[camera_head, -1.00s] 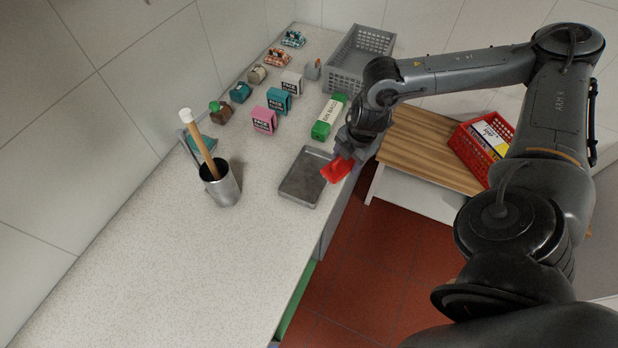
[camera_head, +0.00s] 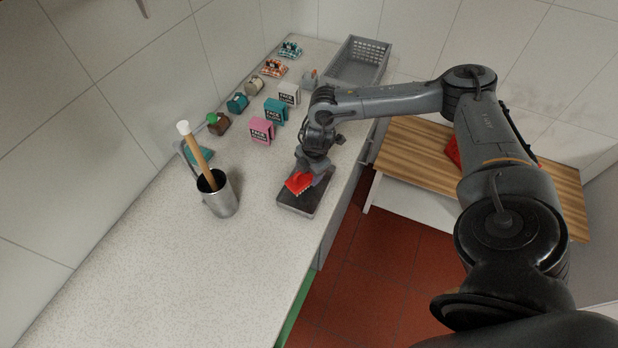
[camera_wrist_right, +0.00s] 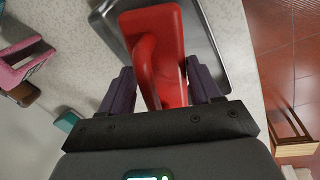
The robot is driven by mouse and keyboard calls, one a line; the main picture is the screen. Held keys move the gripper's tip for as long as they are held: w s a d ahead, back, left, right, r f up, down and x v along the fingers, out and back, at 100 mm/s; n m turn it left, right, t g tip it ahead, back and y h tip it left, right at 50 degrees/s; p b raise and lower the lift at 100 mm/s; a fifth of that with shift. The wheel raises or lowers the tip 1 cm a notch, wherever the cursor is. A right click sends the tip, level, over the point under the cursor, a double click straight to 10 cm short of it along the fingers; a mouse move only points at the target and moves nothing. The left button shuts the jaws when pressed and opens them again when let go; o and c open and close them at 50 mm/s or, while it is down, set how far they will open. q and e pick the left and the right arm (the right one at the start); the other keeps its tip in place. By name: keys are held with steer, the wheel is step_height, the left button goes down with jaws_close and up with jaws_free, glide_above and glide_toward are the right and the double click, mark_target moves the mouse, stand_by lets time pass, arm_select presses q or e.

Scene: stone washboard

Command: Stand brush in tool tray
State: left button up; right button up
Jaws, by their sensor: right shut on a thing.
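The red brush (camera_head: 298,183) is held by my right gripper (camera_head: 312,170), its bristles tilted out toward the lower left. It is over the grey metal tool tray (camera_head: 301,203) on the counter; I cannot tell whether it touches the tray. In the right wrist view the brush (camera_wrist_right: 158,55) with its red handle lies between the two fingers of the right gripper (camera_wrist_right: 165,90). The tray's rim (camera_wrist_right: 205,40) shows behind and beside the brush there. My left gripper is not in view.
A metal cup (camera_head: 222,196) with a wooden-handled tool stands left of the tray. Several small boxes, including a pink one (camera_head: 262,130), and jars line the counter behind. A grey basket (camera_head: 360,60) is at the far end. The counter's front left is clear.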

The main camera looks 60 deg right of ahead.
mark_target(310, 175)
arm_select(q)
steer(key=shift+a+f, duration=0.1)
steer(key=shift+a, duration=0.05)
arm_select(e)
steer(key=shift+f, duration=1.9)
steer(key=shift+f, duration=0.15)
steer(key=o, duration=1)
